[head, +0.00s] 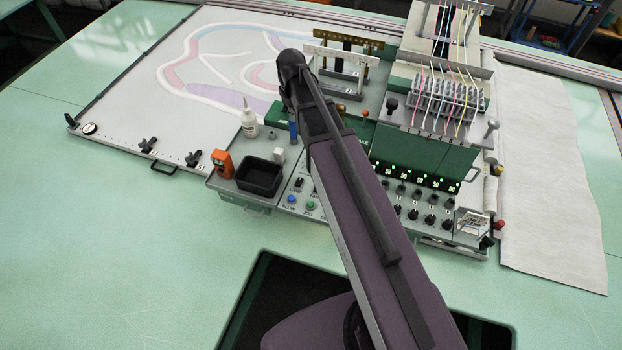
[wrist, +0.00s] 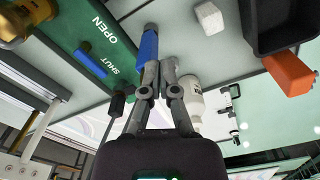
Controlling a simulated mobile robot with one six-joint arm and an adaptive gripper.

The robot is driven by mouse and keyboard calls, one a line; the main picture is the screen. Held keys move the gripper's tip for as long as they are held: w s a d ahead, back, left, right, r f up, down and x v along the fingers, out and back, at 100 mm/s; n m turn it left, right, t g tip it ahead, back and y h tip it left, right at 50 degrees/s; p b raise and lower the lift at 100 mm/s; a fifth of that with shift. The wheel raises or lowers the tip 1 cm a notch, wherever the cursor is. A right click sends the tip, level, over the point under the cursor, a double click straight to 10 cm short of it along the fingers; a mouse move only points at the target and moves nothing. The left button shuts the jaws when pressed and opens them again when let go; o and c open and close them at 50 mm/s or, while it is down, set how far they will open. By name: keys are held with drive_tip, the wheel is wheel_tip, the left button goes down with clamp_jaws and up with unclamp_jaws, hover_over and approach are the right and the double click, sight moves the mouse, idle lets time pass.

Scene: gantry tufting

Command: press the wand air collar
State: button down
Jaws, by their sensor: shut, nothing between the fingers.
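A blue upright cylinder (wrist: 148,44), which looks like the wand air collar, stands just beyond my fingertips in the wrist view; no label on it is readable. It also shows in the head view (head: 293,132), left of my arm. My gripper (wrist: 160,68) is shut and empty. Its fingertips overlap the lower end of the cylinder in the picture; I cannot tell whether they touch it. In the head view my arm reaches over the console and the fingers are not clear.
A white bottle (wrist: 192,92) stands close right of my fingers. A white cube (wrist: 208,17), black tray (wrist: 258,42) and orange block (wrist: 290,72) are farther right. A green OPEN/SHUT panel (wrist: 125,50) with a blue lever (wrist: 90,58) lies left. The threaded rack (head: 440,100) is right of my arm.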

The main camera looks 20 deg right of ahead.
drive_tip(key=s+f+m+b, duration=0.2)
drive_tip(key=s+f+b, duration=0.1)
drive_tip(key=s, duration=0.2)
drive_tip(key=s+f+m+b, duration=0.1)
drive_tip(key=s+f+b, duration=0.2)
drive_tip(key=s, duration=0.2)
drive_tip(key=s+f+m+b, duration=0.2)
drive_tip(key=s+f+b, duration=0.1)
drive_tip(key=s+f, duration=0.1)
drive_tip(key=shift+s+d+m, duration=0.1)
drive_tip(key=shift+s+m, duration=0.2)
drive_tip(key=shift+s, duration=0.45)
drive_tip(key=shift+s+d, duration=0.1)
drive_tip(key=shift+s, duration=0.05)
drive_tip(key=shift+s+r, duration=0.1)
drive_tip(key=shift+s, duration=0.25)
drive_tip(key=shift+w, duration=0.1)
drive_tip(key=shift+w, duration=0.1)
